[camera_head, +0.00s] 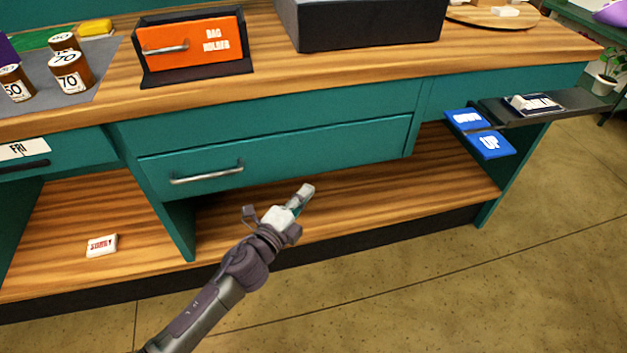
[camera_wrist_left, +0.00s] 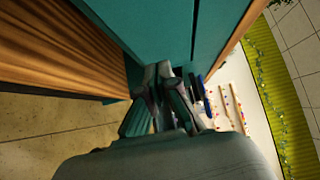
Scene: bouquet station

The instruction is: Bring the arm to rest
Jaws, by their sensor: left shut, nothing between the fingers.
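My left arm comes in from the bottom left in the head view. My left gripper (camera_head: 303,193) is shut and empty. In the head view it shows in front of the open lower shelf (camera_head: 370,190), below the closed teal drawer (camera_head: 290,150). In the left wrist view the fingers of the left gripper (camera_wrist_left: 165,75) are together, close in the picture to the teal cabinet front (camera_wrist_left: 150,25). I cannot tell whether they touch it. My right gripper is not in view.
An orange bag holder (camera_head: 190,45) and a dark box (camera_head: 370,22) stand on the counter. Blue signs (camera_head: 490,145) and a dark side shelf (camera_head: 560,105) stick out at the right. A small white block (camera_head: 102,245) lies on the lower left shelf. The floor (camera_head: 450,290) in front is clear.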

